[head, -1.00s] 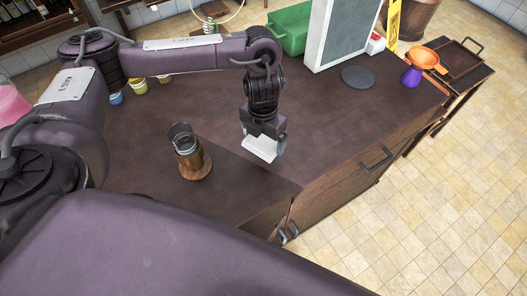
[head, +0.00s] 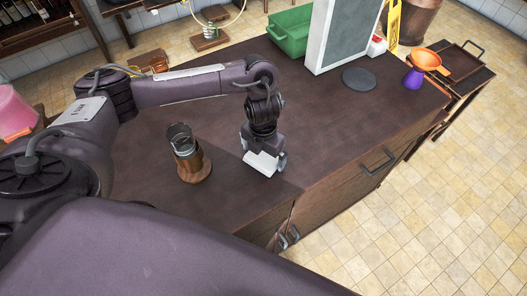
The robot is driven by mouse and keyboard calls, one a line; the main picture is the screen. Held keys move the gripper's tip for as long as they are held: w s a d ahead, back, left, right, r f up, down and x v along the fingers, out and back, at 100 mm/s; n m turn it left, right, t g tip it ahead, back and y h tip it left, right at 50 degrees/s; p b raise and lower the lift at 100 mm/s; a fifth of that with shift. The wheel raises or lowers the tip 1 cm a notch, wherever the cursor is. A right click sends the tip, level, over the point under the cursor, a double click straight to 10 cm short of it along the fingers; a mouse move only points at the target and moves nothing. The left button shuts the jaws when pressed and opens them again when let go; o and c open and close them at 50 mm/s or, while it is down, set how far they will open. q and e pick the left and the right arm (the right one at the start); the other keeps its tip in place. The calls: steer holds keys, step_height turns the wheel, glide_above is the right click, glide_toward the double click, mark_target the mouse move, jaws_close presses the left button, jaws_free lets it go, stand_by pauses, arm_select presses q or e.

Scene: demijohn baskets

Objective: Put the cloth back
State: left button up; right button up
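My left gripper (head: 264,162) points down over the dark counter (head: 325,123), right of a metal and wooden cup (head: 186,155). A pale, flat piece shows at its tip; I cannot tell whether it is part of the gripper or a held thing. The fingers are seen from above and behind, so their opening is unclear. I cannot make out a cloth anywhere for certain. My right gripper is not in view.
The cup stands on a round wooden base near the counter's front edge. At the back are a green bin (head: 289,32), a framed grey board (head: 343,35) and a dark round disc (head: 358,78). An orange funnel (head: 425,59) is at the right. The counter's middle is clear.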

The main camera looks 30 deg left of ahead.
mark_target(263, 156)
arm_select(q)
steer(key=shift+r, duration=0.25)
step_height(263, 156, up, 12)
steer(key=p, duration=0.2)
steer(key=shift+f+p, duration=0.2)
steer(key=shift+p, duration=0.15)
stand_by(0.3)
